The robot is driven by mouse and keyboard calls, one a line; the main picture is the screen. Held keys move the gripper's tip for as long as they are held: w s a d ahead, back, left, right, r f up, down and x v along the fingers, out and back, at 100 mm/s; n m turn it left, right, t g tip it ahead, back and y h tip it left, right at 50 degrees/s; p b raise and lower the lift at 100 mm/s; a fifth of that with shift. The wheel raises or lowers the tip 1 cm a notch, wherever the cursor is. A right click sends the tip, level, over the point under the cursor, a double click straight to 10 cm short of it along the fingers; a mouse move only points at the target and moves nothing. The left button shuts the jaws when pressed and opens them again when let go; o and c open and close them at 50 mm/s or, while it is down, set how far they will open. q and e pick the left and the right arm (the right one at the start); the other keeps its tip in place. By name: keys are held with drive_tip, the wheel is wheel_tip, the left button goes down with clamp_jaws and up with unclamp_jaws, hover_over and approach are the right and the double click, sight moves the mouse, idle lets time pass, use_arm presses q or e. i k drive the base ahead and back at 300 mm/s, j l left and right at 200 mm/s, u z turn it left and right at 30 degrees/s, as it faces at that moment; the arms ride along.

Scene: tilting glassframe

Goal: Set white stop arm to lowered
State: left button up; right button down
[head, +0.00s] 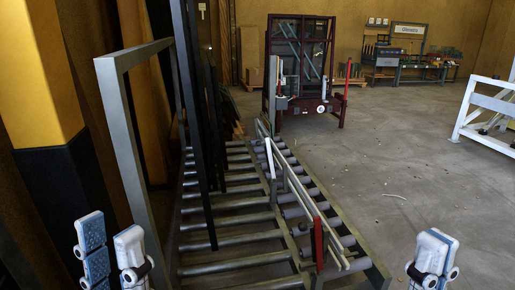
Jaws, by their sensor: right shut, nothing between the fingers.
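A short white arm (269,158) stands up, slightly tilted, at the far part of the roller conveyor's rail; I take it for the white stop arm. A similar red arm (318,243) stands upright nearer to me on the same rail. My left gripper (109,222) is at the lower left, its two fingers apart with nothing between them. My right gripper (436,238) is at the lower right, shut and empty, right of the conveyor. Both grippers are well apart from the white arm.
The roller conveyor (235,233) fills the middle, with a grey frame (119,125) and dark uprights at its left. A yellow and black pillar (45,70) stands at the left. A dark red rack (330,60) stands behind. The floor (420,160) on the right is mostly clear.

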sight(268, 150)
drive_tip(key=i+l, duration=0.45)
drive_tip(key=l, duration=0.15)
drive_tip(key=i+l, duration=0.45)
drive_tip(key=l, duration=0.15)
drive_tip(key=u, duration=1.35)
